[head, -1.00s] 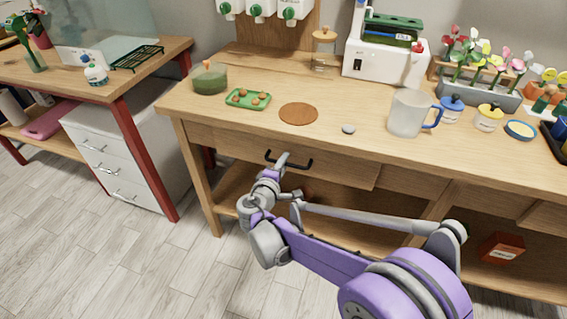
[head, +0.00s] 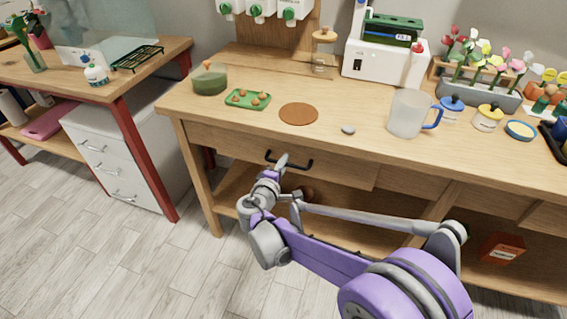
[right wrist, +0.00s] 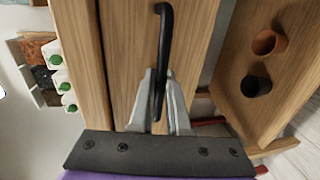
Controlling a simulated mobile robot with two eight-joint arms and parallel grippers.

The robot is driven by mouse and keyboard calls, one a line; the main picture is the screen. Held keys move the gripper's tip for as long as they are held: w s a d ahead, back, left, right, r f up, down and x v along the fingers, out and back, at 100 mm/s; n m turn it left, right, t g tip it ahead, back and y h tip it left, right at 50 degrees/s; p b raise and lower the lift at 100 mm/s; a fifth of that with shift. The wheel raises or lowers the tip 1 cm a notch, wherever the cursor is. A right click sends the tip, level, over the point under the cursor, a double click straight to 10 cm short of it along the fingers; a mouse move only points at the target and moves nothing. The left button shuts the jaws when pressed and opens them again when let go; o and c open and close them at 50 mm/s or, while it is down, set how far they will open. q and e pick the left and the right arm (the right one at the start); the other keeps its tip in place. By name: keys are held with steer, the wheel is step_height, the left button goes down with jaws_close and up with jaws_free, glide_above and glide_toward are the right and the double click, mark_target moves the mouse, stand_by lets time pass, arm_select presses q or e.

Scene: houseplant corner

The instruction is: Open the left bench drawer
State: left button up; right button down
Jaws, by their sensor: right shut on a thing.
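The left bench drawer (head: 235,146) is a wooden front under the left part of the bench top, and it looks closed or nearly so. Its black bar handle (head: 301,165) also shows in the right wrist view (right wrist: 165,25). My right gripper (head: 283,160) is at the handle, with the purple arm reaching up from the lower right. In the right wrist view its two grey fingers (right wrist: 160,88) are shut around one end of the handle, close to the drawer front. My left gripper is not in view.
The wooden bench top (head: 250,75) carries a green tray (head: 240,103), a brown round mat (head: 298,114), a grey stone (head: 348,129) and a clear jug (head: 407,113). Pots (right wrist: 268,42) stand on the lower shelf. A white drawer cabinet (head: 105,165) stands left. The floor in front is clear.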

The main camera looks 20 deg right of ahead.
steer(key=shift+s, duration=0.1)
stand_by(0.7)
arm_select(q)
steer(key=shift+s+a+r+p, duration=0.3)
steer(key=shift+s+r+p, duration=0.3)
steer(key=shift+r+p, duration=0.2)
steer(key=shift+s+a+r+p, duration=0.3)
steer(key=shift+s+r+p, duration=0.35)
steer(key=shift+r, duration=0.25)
arm_select(e)
steer(key=f+v, duration=0.2)
steer(key=v, duration=1.1)
steer(key=s+f+v, duration=0.1)
steer(key=f+v, duration=0.2)
steer(key=v, duration=1)
steer(key=shift+a, duration=0.3)
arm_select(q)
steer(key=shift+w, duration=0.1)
arm_select(e)
steer(key=shift+w+f, duration=0.1)
steer(key=c, duration=1.2)
jaws_free()
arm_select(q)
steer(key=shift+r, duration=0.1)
